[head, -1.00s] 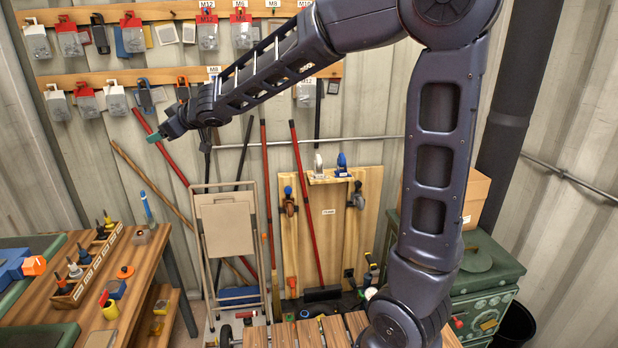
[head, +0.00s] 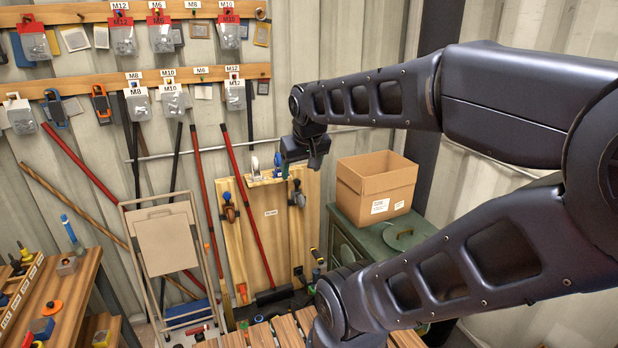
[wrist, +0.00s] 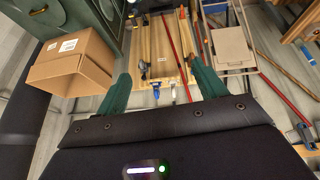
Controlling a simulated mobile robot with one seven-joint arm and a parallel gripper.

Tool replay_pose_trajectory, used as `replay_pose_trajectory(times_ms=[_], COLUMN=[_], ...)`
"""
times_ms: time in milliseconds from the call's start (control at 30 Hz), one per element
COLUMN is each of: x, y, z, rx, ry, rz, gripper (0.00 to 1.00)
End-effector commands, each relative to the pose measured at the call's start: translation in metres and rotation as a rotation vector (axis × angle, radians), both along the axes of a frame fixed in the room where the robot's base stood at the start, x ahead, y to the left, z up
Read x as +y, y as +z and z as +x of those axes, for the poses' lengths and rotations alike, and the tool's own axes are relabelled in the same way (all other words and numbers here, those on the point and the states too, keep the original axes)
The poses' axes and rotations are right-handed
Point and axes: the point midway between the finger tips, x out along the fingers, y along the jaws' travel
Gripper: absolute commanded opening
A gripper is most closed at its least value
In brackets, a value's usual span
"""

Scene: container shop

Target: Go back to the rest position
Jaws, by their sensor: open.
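My gripper (head: 300,165) hangs in the air in the middle of the head view, at the end of my dark folded arm. It is in front of the wooden tool board (head: 262,235) and left of the cardboard box. In the wrist view its two green fingers (wrist: 161,88) stand wide apart with nothing between them. Beyond them the wrist view shows the wooden board (wrist: 158,45) and its tools.
An open cardboard box (head: 375,185) sits on a green cabinet (head: 345,240) at right. A folded step stool (head: 165,245) leans at the wall. A wooden workbench (head: 60,290) with small tools is at lower left. Bags of hardware hang from wall rails (head: 75,85).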

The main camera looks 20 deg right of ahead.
Motion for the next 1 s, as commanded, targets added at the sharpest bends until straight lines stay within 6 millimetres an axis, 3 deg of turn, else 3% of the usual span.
replay_pose_trajectory(times_ms=[100, 200, 1000], x=[-0.006, -0.007, -0.007], y=[-0.010, -0.014, -0.014], z=[-0.025, -0.034, -0.035], rx=[0.047, 0.067, 0.069], ry=[-0.026, -0.032, -0.032], rz=[0.043, 0.060, 0.062], gripper=[0.70, 0.70, 0.70])
